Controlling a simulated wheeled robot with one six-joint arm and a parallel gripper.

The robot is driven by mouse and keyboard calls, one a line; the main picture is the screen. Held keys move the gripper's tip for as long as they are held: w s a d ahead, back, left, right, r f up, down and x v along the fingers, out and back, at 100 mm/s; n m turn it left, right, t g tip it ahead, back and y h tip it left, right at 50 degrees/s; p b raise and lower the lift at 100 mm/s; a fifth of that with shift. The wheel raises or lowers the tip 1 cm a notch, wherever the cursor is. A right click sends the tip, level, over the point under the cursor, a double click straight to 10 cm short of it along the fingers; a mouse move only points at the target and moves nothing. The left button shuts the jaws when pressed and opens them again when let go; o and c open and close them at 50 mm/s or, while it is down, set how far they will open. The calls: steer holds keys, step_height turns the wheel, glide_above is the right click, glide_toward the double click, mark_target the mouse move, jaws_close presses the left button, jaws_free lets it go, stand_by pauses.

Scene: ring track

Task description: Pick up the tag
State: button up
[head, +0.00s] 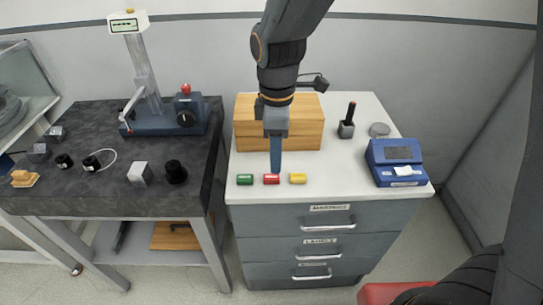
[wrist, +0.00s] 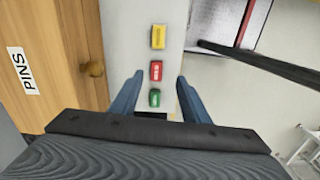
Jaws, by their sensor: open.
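Three small tag-like pieces lie in a row near the front edge of the white cabinet top: green (head: 245,179), red (head: 271,179) and yellow (head: 298,178). I cannot tell which one the task means. The wrist view also shows the yellow piece (wrist: 158,36), the red piece (wrist: 155,71) and the green piece (wrist: 154,97). My gripper (head: 275,172) points down just above and behind the red piece. In the wrist view its open fingers (wrist: 160,76) stand apart on either side of the red and green pieces, with nothing held.
A wooden box of drawers (head: 245,135) stands behind my gripper; the wrist view shows its PINS label (wrist: 24,73). A blue device (head: 396,178) and a black-handled stamp (head: 347,129) stand at right. A dark table (head: 100,190) with small parts and a gauge stand is left.

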mark_target(273, 177)
steer(key=shift+w+a+n, duration=0.2)
steer(key=shift+a+n, duration=0.2)
steer(key=shift+a, duration=0.2)
steer(key=shift+w+a+f, duration=0.1)
steer(key=shift+f, duration=0.15)
steer(key=shift+d+f+p, duration=0.2)
steer(key=shift+f+p, duration=0.4)
steer(key=shift+f, duration=1.15)
steer(key=shift+d+f+p, duration=0.15)
steer(key=shift+f+p, duration=0.4)
steer(key=shift+f, duration=1.2)
jaws_close()
